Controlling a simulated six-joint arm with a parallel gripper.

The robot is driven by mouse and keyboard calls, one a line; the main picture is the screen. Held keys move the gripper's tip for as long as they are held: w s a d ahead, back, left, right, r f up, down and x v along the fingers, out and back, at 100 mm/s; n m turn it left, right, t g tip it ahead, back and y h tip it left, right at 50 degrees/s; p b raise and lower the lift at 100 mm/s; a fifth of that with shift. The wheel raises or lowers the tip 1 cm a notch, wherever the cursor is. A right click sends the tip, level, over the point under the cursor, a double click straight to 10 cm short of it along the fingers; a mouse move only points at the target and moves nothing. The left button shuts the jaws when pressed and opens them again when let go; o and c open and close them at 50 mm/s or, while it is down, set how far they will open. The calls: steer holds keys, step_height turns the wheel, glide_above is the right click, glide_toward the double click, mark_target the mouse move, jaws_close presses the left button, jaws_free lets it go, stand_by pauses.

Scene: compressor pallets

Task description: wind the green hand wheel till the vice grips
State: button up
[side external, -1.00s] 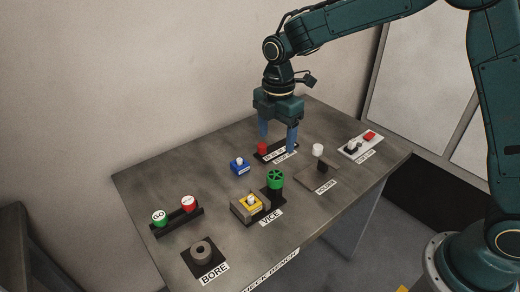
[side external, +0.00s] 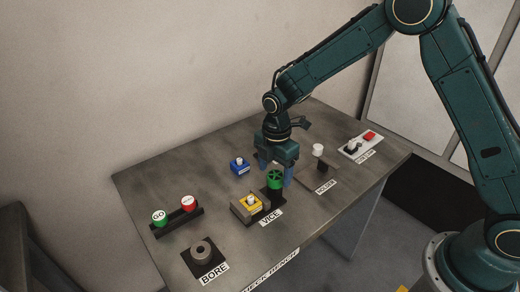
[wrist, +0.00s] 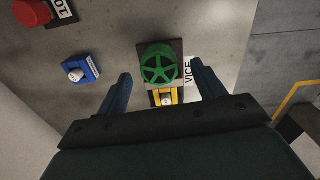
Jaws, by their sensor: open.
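The green hand wheel (side external: 275,179) stands on a dark upright at the vice, above the VICE label. In the wrist view the spoked wheel (wrist: 158,65) lies just ahead of my fingers, roughly midway between them. My gripper (side external: 275,176) is open, with its blue fingers apart around or just behind the wheel in the side view; I cannot tell whether either touches it. The wrist view also shows my gripper (wrist: 162,78) open. The vice (side external: 240,214) has a yellow block (side external: 251,202) with a white knob at it. My fingers hold nothing that I can see.
A blue block (side external: 239,166) with a white knob sits behind the vice. The HOLDER stand (side external: 321,168) is to the right, and a white panel with a red part (side external: 360,145) is farther right. GO and red buttons (side external: 178,213) and the BORE fixture (side external: 202,253) are at left.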

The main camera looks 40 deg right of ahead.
steer(key=shift+f, duration=1.1)
steer(key=c, duration=1.1)
steer(key=shift+m, duration=1.9)
steer(key=o, duration=1.1)
steer(key=shift+o, duration=0.4)
